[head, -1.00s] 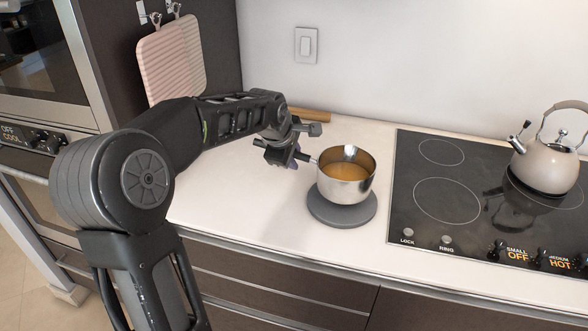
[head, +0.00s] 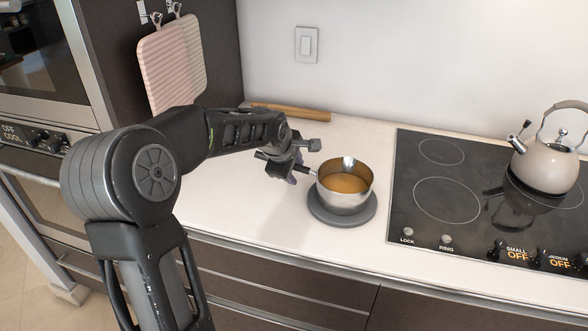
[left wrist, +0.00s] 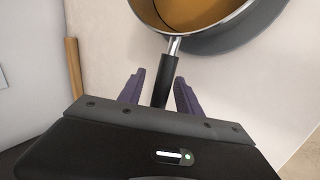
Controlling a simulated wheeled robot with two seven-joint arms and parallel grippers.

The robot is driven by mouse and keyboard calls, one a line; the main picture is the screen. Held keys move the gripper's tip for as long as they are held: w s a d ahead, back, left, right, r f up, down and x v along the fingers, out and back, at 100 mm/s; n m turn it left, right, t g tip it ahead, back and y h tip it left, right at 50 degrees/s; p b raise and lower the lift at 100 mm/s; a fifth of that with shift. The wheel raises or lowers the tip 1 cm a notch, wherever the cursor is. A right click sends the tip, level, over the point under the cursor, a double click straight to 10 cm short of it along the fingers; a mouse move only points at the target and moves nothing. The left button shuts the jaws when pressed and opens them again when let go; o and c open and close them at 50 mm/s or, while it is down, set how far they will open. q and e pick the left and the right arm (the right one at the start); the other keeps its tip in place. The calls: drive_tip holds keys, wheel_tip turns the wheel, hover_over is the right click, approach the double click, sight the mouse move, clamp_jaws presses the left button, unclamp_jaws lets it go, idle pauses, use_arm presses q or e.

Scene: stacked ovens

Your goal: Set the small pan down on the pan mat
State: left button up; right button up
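In the left wrist view, the pan (left wrist: 222,35) is at the top, over the grey mat (left wrist: 265,32). The black handle (left wrist: 164,84) lies between the purple fingers of my left gripper (left wrist: 160,90), with gaps on both sides, so the gripper is open around the handle. My right gripper is not in view.
A black cooktop (head: 440,200) with a beige kettle (head: 545,163) is to the right. A wooden rolling pin (head: 290,112) lies near the wall. The counter (head: 245,200) left of the mat is clear.

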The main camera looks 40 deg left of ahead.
use_arm(q)
drive_tip(key=shift+r, duration=0.2)
drive_tip(key=b+v, duration=0.1)
drive_tip(key=v, duration=1.1)
drive_tip(key=shift+f, duration=0.15)
idle(0.4)
